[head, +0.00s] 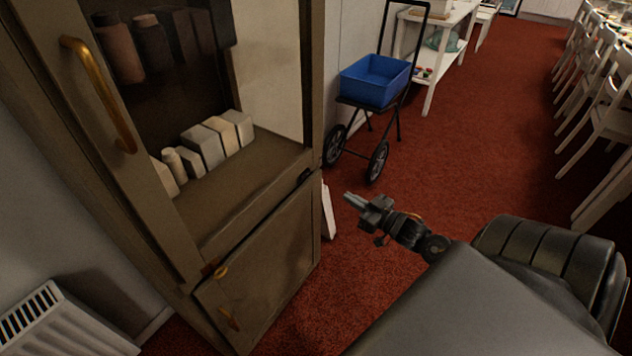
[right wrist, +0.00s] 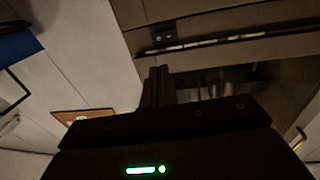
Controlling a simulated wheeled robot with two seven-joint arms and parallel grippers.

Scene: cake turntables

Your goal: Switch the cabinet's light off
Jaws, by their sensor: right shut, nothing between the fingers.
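The tall brown cabinet (head: 262,180) stands at the left of the head view, its upper part showing shelves of boxes. A small dark fitting (head: 305,174) sits on its edge at shelf level. In the right wrist view, a small dark plate with two pale marks (right wrist: 163,38) is on the cabinet's brown surface; it looks like a switch. My right gripper (head: 348,198) is shut and empty, to the right of the cabinet and apart from it. Its fingers (right wrist: 156,72) point toward the plate in the wrist view. I cannot tell whether the light is on. My left gripper is out of view.
A brass handle (head: 98,95) sticks out from the cabinet's upper door. A black cart with a blue crate (head: 375,81) stands behind the cabinet. A white radiator (head: 60,325) is at the lower left. White chairs (head: 607,115) line the right. Red carpet between is clear.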

